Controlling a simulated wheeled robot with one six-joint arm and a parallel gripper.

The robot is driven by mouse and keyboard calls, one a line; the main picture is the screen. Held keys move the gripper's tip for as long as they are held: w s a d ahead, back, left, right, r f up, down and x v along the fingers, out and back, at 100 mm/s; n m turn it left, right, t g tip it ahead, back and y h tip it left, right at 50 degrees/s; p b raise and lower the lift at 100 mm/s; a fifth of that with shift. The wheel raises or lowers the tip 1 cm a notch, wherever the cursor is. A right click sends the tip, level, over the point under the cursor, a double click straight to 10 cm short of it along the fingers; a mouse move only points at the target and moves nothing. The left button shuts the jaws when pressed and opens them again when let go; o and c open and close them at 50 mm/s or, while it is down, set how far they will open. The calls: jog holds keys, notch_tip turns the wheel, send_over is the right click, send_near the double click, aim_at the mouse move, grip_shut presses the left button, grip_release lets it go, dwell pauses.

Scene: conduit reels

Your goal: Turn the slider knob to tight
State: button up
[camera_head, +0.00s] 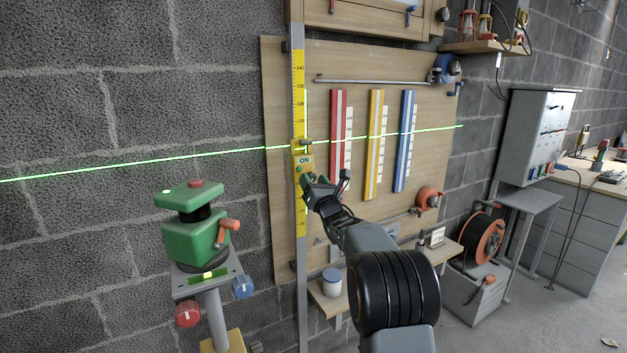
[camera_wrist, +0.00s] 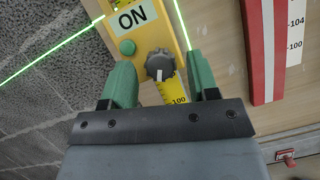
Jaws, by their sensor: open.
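The slider (camera_head: 302,161) is a yellow block with an ON label on an upright measuring rail (camera_head: 299,105). In the wrist view the slider (camera_wrist: 150,28) carries a green button (camera_wrist: 127,47) and a dark grey knob (camera_wrist: 160,66) with a white pointer mark. The mark points toward the bottom of the wrist picture. My gripper (camera_head: 311,183) is at the slider in the head view. In the wrist view its green fingers (camera_wrist: 159,72) are open, one to each side of the knob, with gaps. I cannot tell how deep they reach. The knob is not clear in the head view.
A green laser level (camera_head: 194,236) stands on a post at left, casting a green line across wall and board. Red (camera_head: 337,135), yellow (camera_head: 375,140) and blue (camera_head: 405,140) strips hang right of the rail. A shelf with a white jar (camera_head: 331,283) is below.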

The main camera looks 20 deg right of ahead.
jog(key=shift+w, duration=0.25)
jog(key=c, duration=0.9)
